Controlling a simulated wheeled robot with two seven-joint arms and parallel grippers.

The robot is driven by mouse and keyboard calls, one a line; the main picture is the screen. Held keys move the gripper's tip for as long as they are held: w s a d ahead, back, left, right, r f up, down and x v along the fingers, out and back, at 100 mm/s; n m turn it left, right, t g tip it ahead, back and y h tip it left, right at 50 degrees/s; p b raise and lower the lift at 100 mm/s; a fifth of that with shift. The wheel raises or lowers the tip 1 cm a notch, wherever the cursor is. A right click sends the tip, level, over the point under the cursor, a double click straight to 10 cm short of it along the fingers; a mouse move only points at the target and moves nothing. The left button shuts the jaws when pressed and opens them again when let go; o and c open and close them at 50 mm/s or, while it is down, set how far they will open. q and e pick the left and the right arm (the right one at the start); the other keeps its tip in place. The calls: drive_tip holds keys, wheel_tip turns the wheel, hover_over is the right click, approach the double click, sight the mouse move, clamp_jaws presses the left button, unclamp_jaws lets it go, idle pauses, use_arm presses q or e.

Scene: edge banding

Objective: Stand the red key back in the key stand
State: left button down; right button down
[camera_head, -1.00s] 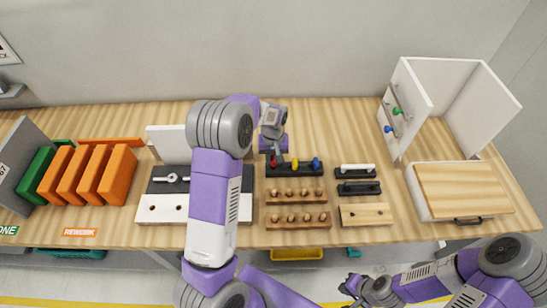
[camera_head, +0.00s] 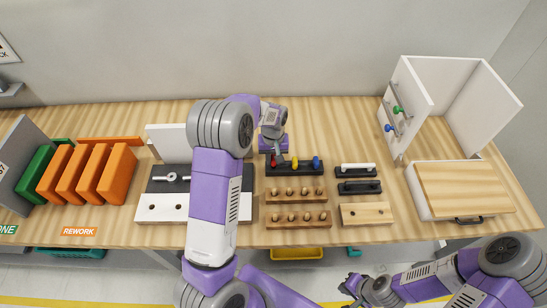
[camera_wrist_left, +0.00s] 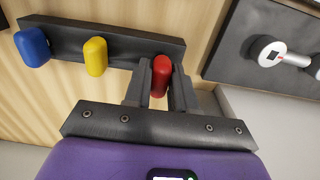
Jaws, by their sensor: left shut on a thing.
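The black key stand (camera_head: 308,172) stands on the bench and also shows in the left wrist view (camera_wrist_left: 65,32). A yellow key (camera_wrist_left: 95,55) and a blue key (camera_wrist_left: 31,46) stand upright in it. The red key (camera_wrist_left: 160,76) is between the fingers of my left gripper (camera_wrist_left: 160,82), which is shut on it. The red key is at the end of the stand, in line with the other keys; its lower part is hidden, so I cannot tell how deep it sits. My right gripper (camera_head: 350,284) is in front of the bench, too small to read.
Two wooden racks with several pegs (camera_head: 297,218) stand in front of the key stand. A dark panel with a silver handle (camera_head: 172,178) is to its left. Black and white handles (camera_head: 358,187) lie to its right. A white open cabinet (camera_head: 447,80) is at the back right.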

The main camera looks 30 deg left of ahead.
use_arm(q)
drive_tip(key=shift+f+b, duration=0.6)
drive_tip(key=shift+f, duration=0.25)
idle(0.6)
drive_tip(key=c, duration=0.8)
unclamp_jaws()
drive_tip(key=shift+c, duration=0.2)
drive_tip(key=shift+r+p, duration=1.85)
drive_tip(key=shift+r, duration=0.65)
